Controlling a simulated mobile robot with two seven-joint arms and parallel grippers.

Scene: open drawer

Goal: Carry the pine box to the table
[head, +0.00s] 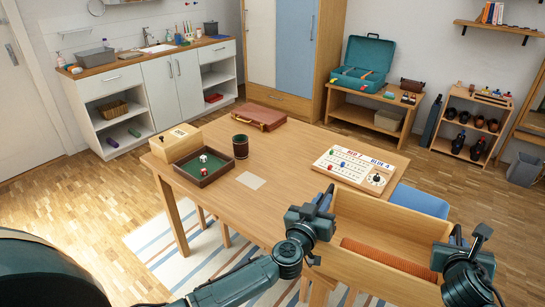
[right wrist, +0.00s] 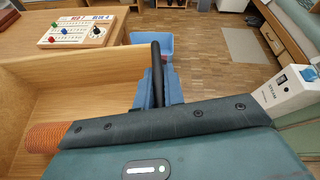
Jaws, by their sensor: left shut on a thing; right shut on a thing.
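The pine box (head: 385,213) is an open, light wooden box at the lower right of the head view, with an orange ribbed thing (head: 390,258) inside. Its inner wall (right wrist: 95,80) also fills the left of the right wrist view. My left gripper (head: 324,199) is shut on the box's left end. The wooden table (head: 285,180) stands just beyond the box. The box overlaps its near right corner in view; I cannot tell whether they touch.
On the table are a dice tray (head: 205,170), a dark cup (head: 240,146), a wooden block-like box (head: 175,143), a brown case (head: 260,117), a paper card (head: 250,180) and a scoreboard (head: 352,166). The front middle is bare.

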